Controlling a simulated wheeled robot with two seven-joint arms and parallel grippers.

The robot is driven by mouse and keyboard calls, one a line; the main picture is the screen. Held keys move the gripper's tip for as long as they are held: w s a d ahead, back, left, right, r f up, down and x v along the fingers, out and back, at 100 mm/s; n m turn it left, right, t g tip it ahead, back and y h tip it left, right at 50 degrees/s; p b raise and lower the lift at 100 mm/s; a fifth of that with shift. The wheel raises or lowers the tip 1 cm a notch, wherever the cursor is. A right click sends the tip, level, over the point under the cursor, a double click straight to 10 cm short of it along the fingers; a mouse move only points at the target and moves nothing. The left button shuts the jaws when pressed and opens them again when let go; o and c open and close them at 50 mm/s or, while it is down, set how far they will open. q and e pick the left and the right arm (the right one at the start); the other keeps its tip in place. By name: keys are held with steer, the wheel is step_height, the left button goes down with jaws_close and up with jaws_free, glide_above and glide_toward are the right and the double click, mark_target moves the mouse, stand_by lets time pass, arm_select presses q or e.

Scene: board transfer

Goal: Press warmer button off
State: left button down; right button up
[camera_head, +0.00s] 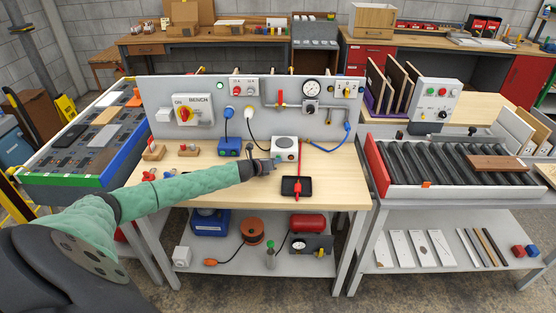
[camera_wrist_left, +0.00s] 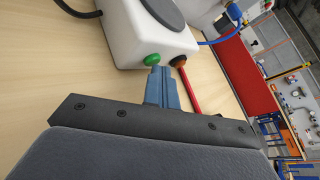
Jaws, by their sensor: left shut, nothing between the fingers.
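The warmer (camera_head: 285,142) is a white box with a dark round plate on top, standing on the wooden bench. In the left wrist view the warmer (camera_wrist_left: 125,42) shows a green button (camera_wrist_left: 152,61) and an orange-brown button (camera_wrist_left: 180,62) on its front face. My left gripper (camera_head: 274,162) is shut and empty, just in front of the warmer. In the left wrist view its fingertips (camera_wrist_left: 160,71) are close to the front face, at or just below the green button. I cannot tell whether they touch it. My right gripper is not in view.
A black device (camera_head: 297,187) with a red rod (camera_head: 299,164) lies right of my gripper. A blue box (camera_head: 229,147) with a cable stands left of the warmer. A panel with switches and a gauge (camera_head: 311,88) rises behind. The bench's front right is clear.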

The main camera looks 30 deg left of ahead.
mark_target(275, 178)
arm_select(q)
steer(key=shift+s+d, duration=0.1)
steer(key=shift+s, duration=0.1)
steer(key=shift+s+d, duration=0.15)
steer(key=shift+s, duration=0.1)
steer(key=shift+s+d+f, duration=0.1)
steer(key=shift+s+d, duration=0.15)
steer(key=shift+s, duration=0.2)
steer(key=shift+s+d, duration=0.35)
steer(key=shift+s, duration=0.2)
steer(key=shift+s+d, duration=0.4)
steer(key=shift+s, duration=0.2)
steer(key=shift+s+d, duration=0.35)
steer(key=shift+s, duration=0.2)
steer(key=shift+s+d, duration=0.15)
steer(key=shift+s, duration=0.05)
steer(key=shift+s+d, duration=0.1)
steer(key=shift+s, duration=0.1)
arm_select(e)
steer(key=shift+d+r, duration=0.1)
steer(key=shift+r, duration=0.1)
